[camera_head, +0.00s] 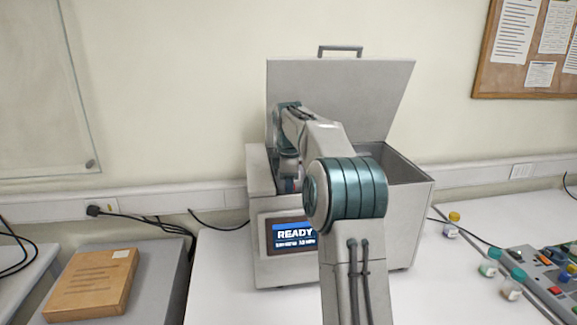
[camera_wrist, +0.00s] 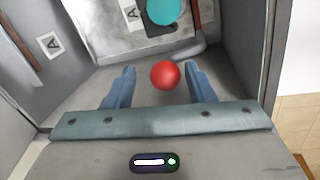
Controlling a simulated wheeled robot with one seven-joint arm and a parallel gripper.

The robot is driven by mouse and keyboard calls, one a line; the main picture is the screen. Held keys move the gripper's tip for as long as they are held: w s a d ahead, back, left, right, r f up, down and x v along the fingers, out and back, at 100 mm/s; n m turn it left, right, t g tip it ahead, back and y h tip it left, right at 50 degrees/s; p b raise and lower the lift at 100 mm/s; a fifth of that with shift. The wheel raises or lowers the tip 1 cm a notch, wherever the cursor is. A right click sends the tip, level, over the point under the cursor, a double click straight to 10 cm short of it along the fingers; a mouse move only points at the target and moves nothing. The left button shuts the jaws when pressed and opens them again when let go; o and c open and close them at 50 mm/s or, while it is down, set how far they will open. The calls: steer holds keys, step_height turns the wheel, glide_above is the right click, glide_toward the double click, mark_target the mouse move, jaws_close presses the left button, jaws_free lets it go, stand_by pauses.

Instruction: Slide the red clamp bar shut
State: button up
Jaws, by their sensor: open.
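In the wrist view a round red knob (camera_wrist: 165,75) sits inside the grey machine. It may belong to the red clamp bar; the bar's shape cannot be made out. My gripper (camera_wrist: 160,69) is open, with one blue finger on each side of the knob. The knob appears between the fingertips, with a visible gap on the left; contact on the right is unclear. In the head view the machine (camera_head: 410,225) stands on the bench with its lid (camera_head: 350,85) raised. My arm reaches into it, and its body hides the gripper and knob.
The machine's screen (camera_head: 293,234) reads READY. Inside, a teal round part (camera_wrist: 163,10) and a grey bent rod (camera_wrist: 188,52) lie beyond the knob. Small capped bottles (camera_head: 489,263) and a control box (camera_head: 545,275) are at right.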

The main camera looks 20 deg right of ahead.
step_height(320, 180, up, 13)
steer(key=s+a, duration=0.1)
steer(key=s, duration=0.1)
steer(key=shift+s+f+p, duration=0.15)
steer(key=shift+f+p, duration=0.05)
steer(key=shift+p, duration=0.2)
steer(key=shift+a, duration=0.1)
steer(key=s+a+m+b, duration=0.1)
steer(key=s+a+m, duration=0.2)
steer(key=s+a, duration=0.35)
steer(key=s+a+f+m, duration=0.2)
steer(key=s+f, duration=0.4)
steer(key=s, duration=0.3)
steer(key=s+a+f+m+t+b, duration=0.1)
steer(key=s+f+m, duration=0.4)
steer(key=s, duration=0.5)
steer(key=s+a+f+m+b, duration=0.1)
steer(key=s+a+f+m, duration=0.2)
steer(key=s+f, duration=0.5)
steer(key=shift+s+f+t+y, duration=0.35)
steer(key=shift+s+t+y, duration=0.05)
steer(key=shift+s, duration=0.85)
steer(key=shift+a, duration=0.1)
